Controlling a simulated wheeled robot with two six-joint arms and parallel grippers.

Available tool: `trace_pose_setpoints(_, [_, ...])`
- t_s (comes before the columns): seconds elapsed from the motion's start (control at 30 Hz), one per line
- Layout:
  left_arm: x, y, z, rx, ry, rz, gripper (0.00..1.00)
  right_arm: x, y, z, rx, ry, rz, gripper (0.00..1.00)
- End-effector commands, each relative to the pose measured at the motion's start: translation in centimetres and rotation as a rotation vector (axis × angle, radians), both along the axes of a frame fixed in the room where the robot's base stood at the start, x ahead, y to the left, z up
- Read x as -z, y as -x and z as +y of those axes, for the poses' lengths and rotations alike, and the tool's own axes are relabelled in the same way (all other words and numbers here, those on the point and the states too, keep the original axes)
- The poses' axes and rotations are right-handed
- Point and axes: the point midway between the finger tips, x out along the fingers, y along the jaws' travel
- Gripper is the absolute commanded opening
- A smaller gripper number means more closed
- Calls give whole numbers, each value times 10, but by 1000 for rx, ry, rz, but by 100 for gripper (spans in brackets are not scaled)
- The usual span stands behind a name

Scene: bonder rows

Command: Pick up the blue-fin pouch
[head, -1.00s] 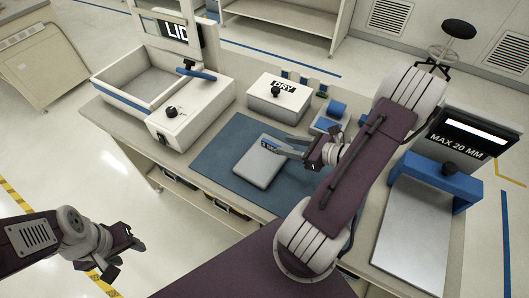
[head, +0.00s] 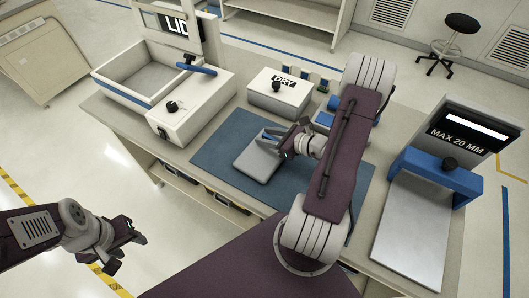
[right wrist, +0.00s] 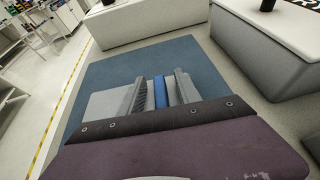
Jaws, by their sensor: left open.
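The blue-fin pouch (head: 257,164) is a flat grey pouch lying on the blue mat (head: 221,137). Its blue fin (right wrist: 160,91) shows in the right wrist view, standing out between my right fingers. My right gripper (head: 276,143) is over the pouch's far right part, and its arm covers some of it. In the right wrist view my right gripper (right wrist: 160,93) is open, one finger on each side of the fin, with a gap on both sides. I cannot tell how far the fingertips are above the pouch. My left gripper (head: 134,243) is open and empty, off the bench at lower left.
A white box marked DRY (head: 279,93) stands behind the mat. A white machine with a LID sign (head: 177,25) and a tray stands at the left. A MAX 20 MM gauge (head: 437,181) with a blue bridge stands at the right. The mat's left part is clear.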

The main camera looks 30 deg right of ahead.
Motion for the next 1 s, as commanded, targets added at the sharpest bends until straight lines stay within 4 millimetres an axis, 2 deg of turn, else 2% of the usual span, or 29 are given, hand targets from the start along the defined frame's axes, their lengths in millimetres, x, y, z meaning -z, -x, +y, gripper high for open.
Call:
trace_pose_setpoints(0.07, [0, 0, 0, 0, 0, 0, 48, 0, 0, 0, 0, 0, 0, 40])
trace_pose_setpoints(0.17, [0, 0, 0, 0, 0, 0, 48, 0, 0, 0, 0, 0, 0, 15])
trace_pose_setpoints(0.2, [0, 0, 0, 0, 0, 0, 48, 0, 0, 0, 0, 0, 0, 4])
trace_pose_setpoints(0.23, [0, 0, 0, 0, 0, 0, 48, 0, 0, 0, 0, 0, 0, 0])
trace_pose_setpoints(0.53, [0, 0, 0, 0, 0, 0, 48, -1, 0, 0, 0, 0, -1, 0])
trace_pose_setpoints(0.67, [-2, 0, 0, 0, 0, 0, 48, -10, 0, -1, -1, 2, -3, 0])
trace_pose_setpoints(1.0, [-15, 0, 0, 0, 0, 0, 48, -85, 0, -1, 0, 5, -5, 0])
